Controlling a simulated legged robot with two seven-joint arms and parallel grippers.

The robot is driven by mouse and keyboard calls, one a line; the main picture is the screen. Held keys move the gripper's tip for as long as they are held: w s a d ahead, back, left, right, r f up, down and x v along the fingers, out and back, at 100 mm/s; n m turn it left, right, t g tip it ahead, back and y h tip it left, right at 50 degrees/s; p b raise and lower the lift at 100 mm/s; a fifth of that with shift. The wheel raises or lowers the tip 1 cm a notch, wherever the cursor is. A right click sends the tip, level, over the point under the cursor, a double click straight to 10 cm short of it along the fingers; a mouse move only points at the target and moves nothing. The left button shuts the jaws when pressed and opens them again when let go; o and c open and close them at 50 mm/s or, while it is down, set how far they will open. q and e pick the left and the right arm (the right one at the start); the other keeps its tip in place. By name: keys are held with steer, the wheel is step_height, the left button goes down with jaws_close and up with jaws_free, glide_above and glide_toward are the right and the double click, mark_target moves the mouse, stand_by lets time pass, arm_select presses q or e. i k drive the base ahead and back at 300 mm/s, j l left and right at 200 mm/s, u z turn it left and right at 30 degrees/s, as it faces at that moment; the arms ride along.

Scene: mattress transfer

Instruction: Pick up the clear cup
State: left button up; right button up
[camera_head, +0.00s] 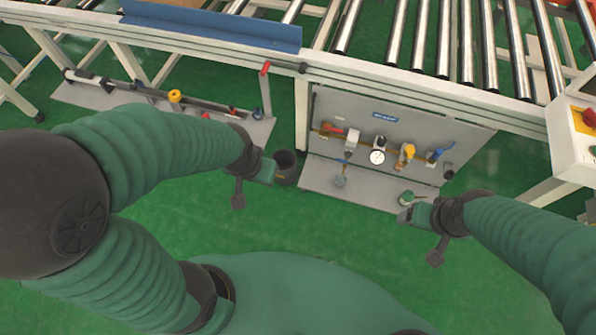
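I cannot make out a clear cup in the head view. A dark grey, open-topped cup-shaped container (286,166) stands on the green floor, just right of my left gripper. My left gripper (264,172) points toward it and partly overlaps its left side; whether they touch cannot be told. My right gripper (412,214) hangs before the lower right of a grey panel, near a small green round piece (407,197). Nothing can be seen held in either gripper. The fingers are too small and angled to show their opening.
A roller conveyor (420,40) with a white frame runs across the back. Below it, a grey panel (455,130) carries a gauge (377,157) and several valves. A grey shelf (120,100) with tools lies left. A control box (582,125) is at right. Green floor between my arms is clear.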

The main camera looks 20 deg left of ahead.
mark_target(340, 181)
steer(key=i+j+u, duration=0.2)
steer(key=i+j, duration=0.2)
steer(key=i+j+u, duration=0.25)
steer(key=i+j, duration=0.1)
steer(key=i, duration=0.1)
